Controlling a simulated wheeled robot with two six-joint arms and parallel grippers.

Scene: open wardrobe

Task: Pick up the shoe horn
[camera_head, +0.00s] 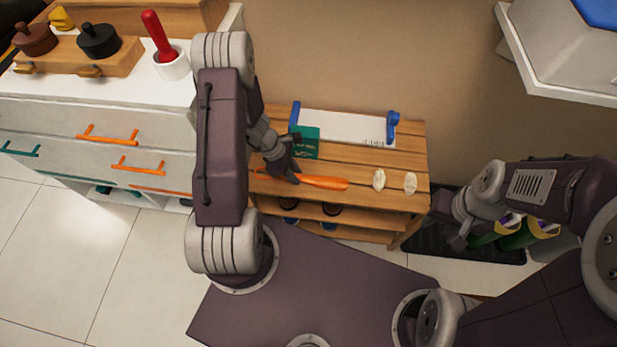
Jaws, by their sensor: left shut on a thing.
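The orange shoe horn (325,183) lies along the top of the slatted wooden bench, its broad end to the right. My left gripper (288,176) comes down over the shoe horn left of its middle and is shut on it. The fingers hide part of the shoe horn. I cannot tell whether it is lifted clear of the slats. My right gripper (458,240) hangs to the right of the bench, away from the shoe horn. Its finger gap is too small and turned away to read.
On the bench (390,150) are a green box (306,143), a white panel with blue ends (345,127) and two pale small items (379,180). Shoes stand on its lower shelf. A white drawer unit (60,120) stands left. A dark tray (430,240) with bottles lies right.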

